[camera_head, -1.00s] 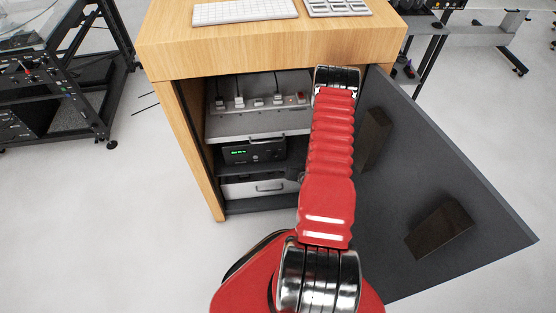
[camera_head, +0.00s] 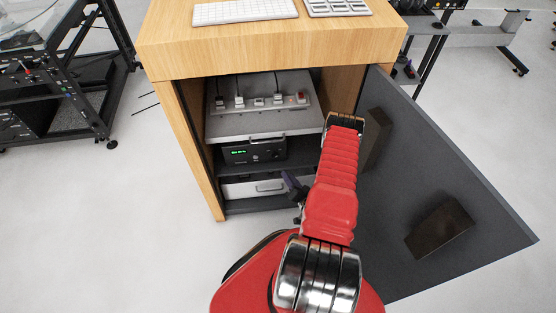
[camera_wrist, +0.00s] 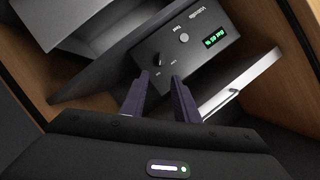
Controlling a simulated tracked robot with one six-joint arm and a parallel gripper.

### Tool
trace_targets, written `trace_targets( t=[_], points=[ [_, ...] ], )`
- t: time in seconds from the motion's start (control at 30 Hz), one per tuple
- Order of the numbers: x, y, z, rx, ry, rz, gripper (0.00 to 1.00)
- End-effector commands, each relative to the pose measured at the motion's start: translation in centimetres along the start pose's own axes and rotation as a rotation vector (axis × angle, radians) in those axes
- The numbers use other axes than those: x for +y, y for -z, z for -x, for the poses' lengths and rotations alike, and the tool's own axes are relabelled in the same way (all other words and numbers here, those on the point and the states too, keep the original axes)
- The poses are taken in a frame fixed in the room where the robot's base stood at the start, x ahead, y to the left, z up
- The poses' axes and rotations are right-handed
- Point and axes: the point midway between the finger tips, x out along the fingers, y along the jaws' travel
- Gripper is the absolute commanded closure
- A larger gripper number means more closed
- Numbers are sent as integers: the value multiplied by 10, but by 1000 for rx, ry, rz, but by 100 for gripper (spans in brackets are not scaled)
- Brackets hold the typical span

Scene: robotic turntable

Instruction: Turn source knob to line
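The black device (camera_head: 254,152) with a green display sits on the middle shelf inside the cabinet. In the wrist view its dark front panel (camera_wrist: 205,62) appears tilted, with the lit display at right. A small dark knob (camera_wrist: 157,60) with small labels beside it is on the panel; its setting is too small to read. My gripper (camera_wrist: 159,77) is open and empty, its two dark fingers apart, with the knob just beyond the gap between the tips. I cannot tell the remaining distance. In the head view my gripper (camera_head: 293,186) is in front of the cabinet opening.
A grey shelf with several plugs (camera_head: 260,118) is above the device, and a white drawer (camera_head: 250,188) with a handle is below. The open dark cabinet door (camera_head: 400,190) stands close to my arm on the right. A round light button (camera_wrist: 183,37) is near the knob.

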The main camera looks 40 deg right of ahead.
Motion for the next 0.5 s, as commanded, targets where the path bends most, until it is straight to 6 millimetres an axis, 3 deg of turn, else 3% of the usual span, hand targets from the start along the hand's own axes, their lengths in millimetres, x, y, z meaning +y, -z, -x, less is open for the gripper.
trace_targets(
  t=[0.27, 0.5],
  points=[
    [0, 0, -18, -2, 1, 3, 72],
    [-1, 0, -54, -1, 2, 3, 72]
  ],
)
